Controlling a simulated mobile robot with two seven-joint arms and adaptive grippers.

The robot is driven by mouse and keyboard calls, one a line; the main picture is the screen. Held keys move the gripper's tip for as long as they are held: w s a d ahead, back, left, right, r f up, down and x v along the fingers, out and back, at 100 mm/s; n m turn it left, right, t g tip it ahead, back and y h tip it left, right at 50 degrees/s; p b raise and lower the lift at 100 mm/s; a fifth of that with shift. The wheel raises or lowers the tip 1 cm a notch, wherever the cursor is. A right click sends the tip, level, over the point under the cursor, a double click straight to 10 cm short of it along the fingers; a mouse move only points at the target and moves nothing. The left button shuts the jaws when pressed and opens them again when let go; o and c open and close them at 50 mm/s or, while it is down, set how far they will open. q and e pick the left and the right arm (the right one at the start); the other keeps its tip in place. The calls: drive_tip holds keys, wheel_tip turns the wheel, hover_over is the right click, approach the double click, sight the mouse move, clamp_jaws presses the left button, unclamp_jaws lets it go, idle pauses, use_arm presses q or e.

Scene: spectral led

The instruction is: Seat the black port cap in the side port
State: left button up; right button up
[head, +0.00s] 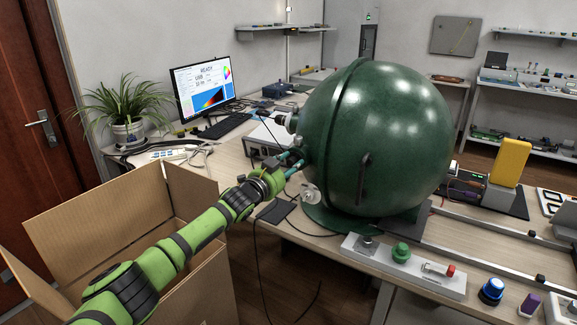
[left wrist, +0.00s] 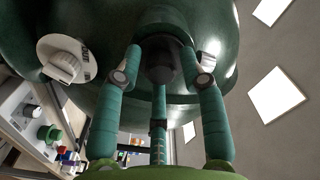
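The large dark green sphere (head: 395,125) stands on the table. My left gripper (head: 292,162) is at the sphere's left side, its teal fingers pointing at the surface. In the left wrist view the fingers (left wrist: 160,62) close around the black port cap (left wrist: 160,70), which lies between their tips against a dark round fitting on the sphere. The side port's opening is hidden behind the cap, and I cannot tell how deep the cap sits. My right gripper is not in view.
A white disc with a knob (head: 310,193) is on the sphere near my gripper, also in the left wrist view (left wrist: 66,62). A pale tray (head: 440,283) with a green knob (head: 401,252) stands in front. An open cardboard box (head: 190,250) lies below my arm.

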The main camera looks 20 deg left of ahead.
use_arm(q)
drive_tip(key=shift+s+a+f, duration=0.1)
drive_tip(key=shift+s, duration=0.3)
drive_tip(key=v, duration=1.1)
drive_tip(key=shift+s, duration=0.15)
idle(1.6)
